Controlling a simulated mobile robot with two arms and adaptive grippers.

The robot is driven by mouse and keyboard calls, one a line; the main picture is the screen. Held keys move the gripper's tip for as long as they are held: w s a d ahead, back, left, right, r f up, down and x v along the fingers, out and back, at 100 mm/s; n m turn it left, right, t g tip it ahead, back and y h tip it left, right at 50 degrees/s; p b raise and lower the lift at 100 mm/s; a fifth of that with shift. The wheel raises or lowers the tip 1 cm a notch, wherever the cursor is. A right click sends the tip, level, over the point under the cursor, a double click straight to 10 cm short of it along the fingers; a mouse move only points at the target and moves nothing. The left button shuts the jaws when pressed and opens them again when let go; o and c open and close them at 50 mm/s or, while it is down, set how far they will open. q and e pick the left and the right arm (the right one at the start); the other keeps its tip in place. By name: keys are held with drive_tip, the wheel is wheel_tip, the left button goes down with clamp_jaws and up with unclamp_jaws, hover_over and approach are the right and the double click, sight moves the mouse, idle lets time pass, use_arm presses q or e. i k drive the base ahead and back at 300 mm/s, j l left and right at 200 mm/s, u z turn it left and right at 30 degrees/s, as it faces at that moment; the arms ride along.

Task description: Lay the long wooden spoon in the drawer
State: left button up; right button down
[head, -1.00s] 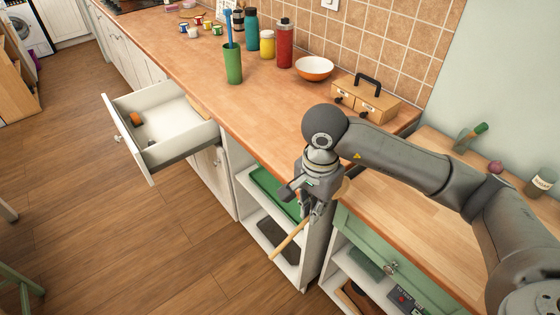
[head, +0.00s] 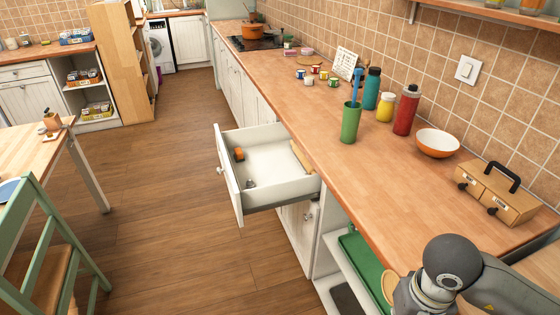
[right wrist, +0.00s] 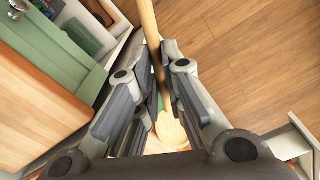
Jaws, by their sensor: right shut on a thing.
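The long wooden spoon is held in my right gripper. In the right wrist view its handle (right wrist: 148,22) runs up between the fingers, and its rounded bowl (right wrist: 172,130) shows below them. My right gripper (right wrist: 161,62) is shut on the handle. In the head view only the spoon's bowl (head: 388,287) peeks out beside my right wrist at the bottom right; the fingertips are hidden there. The white drawer (head: 276,160) stands pulled open, left of and beyond my right gripper. It holds an orange item, a small metallic item and a light wooden piece. My left gripper is not in view.
The wooden counter (head: 330,120) runs above the drawer. A green cup (head: 350,122), several bottles, an orange bowl (head: 437,143) and a small drawer box (head: 498,194) stand on it. A green chair (head: 50,240) is at left. The floor before the drawer is clear.

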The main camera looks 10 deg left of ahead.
sight(267, 173)
drive_tip(key=i+j+z, duration=0.1)
drive_tip(key=i+j, duration=0.15)
drive_tip(key=j, duration=0.15)
drive_tip(key=i+j+z, duration=0.15)
drive_tip(key=i+j, duration=0.15)
drive_tip(key=i+j+z, duration=0.1)
drive_tip(key=j, duration=0.4)
drive_tip(key=i+j+z, duration=0.15)
drive_tip(key=i+j, duration=0.2)
drive_tip(key=i+j+z, duration=0.1)
drive_tip(key=j, duration=0.5)
drive_tip(key=i+j+z, duration=0.15)
drive_tip(key=j, duration=0.3)
drive_tip(key=i+j+z, duration=0.1)
drive_tip(key=i+j, duration=0.2)
drive_tip(key=j, duration=0.25)
drive_tip(key=i+j+z, duration=0.15)
drive_tip(key=j, duration=0.35)
